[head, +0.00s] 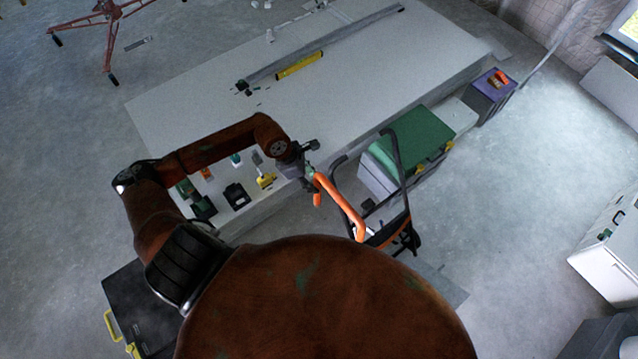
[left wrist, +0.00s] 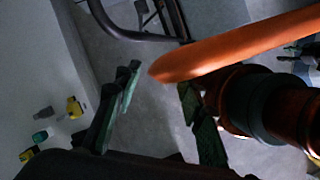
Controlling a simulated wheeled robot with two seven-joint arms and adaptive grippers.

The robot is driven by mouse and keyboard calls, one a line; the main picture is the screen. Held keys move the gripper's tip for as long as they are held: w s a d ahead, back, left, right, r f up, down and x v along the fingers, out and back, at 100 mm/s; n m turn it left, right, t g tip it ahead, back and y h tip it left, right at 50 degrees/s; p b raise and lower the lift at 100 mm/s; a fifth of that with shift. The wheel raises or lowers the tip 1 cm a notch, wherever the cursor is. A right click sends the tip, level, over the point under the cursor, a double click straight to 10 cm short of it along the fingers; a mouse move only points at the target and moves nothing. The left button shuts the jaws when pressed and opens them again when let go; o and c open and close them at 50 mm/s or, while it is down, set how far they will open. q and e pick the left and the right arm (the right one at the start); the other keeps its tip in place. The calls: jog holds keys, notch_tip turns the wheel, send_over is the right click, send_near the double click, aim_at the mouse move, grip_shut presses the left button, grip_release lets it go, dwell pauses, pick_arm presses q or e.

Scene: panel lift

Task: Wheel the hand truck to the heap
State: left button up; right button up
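The hand truck (head: 405,160) stands right of centre in the head view, beside the long pale slab. Part of the truck's base is hidden by my body. I cannot identify the heap.
The long pale slab (head: 200,100) carries a yellow level (head: 299,66) and small tools. A grey box with a green lid (head: 425,140) and a purple-topped box (head: 492,82) stand beyond the truck. A white cabinet (head: 610,240) stands at right. Open floor (head: 500,210) lies between.

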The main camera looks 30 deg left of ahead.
pick_arm(q)
jog(key=x, duration=0.3)
jog(key=shift+w+f, duration=0.1)
jog(key=shift+f, duration=0.3)
jog(key=shift+w+d+f, duration=0.1)
jog(key=shift+d+f, duration=0.1)
jog(key=shift+f, duration=0.3)
pick_arm(e)
jog(key=shift+w+r, duration=0.2)
jog(key=shift+w, duration=0.3)
jog(key=shift+w+r, duration=0.15)
jog(key=shift+w, duration=0.35)
pick_arm(q)
jog(key=c, duration=0.5)
grip_shut()
pick_arm(e)
jog(key=shift+s+d, duration=0.1)
jog(key=shift+s, duration=0.25)
